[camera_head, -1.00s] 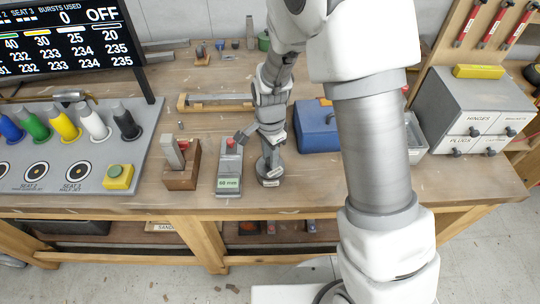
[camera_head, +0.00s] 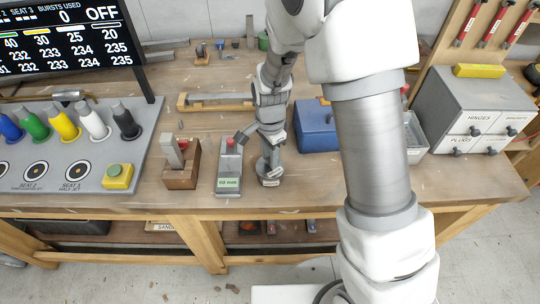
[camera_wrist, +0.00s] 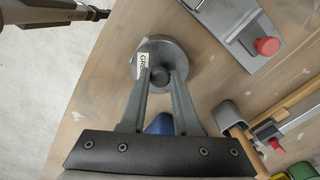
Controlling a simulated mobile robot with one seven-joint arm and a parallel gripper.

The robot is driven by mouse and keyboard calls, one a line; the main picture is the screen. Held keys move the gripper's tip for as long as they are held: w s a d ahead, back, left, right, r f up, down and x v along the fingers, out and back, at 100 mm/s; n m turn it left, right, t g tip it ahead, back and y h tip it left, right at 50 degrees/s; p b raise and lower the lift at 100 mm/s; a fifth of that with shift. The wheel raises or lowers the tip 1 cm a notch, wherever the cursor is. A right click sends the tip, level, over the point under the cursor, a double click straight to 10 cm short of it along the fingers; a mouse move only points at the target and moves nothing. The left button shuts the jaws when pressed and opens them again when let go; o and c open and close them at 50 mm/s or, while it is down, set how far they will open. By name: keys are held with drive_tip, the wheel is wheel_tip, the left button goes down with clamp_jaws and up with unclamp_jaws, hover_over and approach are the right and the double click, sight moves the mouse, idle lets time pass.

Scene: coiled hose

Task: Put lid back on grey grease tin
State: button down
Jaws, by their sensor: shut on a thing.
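The grey grease tin (camera_head: 269,180) stands near the front edge of the bench, with a white label on its side. In the wrist view its label (camera_wrist: 142,66) reads "GRE", partly cut off. A round grey lid (camera_wrist: 172,52) with a central knob lies over the tin. My gripper (camera_wrist: 160,78) is shut on the lid's knob, and its arm comes down from above. In the head view my gripper (camera_head: 270,155) is directly above the tin. The lid looks centred and level, but I cannot tell whether it is fully seated.
A grey gauge (camera_head: 229,170) with a red button stands close on the left, and a wooden block (camera_head: 181,170) with a lever is beyond it. A blue box (camera_head: 316,128) stands behind right. The bench's front edge (camera_head: 300,210) is close.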

idle(0.4)
drive_tip(key=c, duration=0.6)
unclamp_jaws()
drive_tip(key=shift+o, duration=0.5)
drive_tip(key=o, duration=0.4)
drive_tip(key=shift+r+p, duration=2.65)
drive_tip(key=shift+r, duration=0.9)
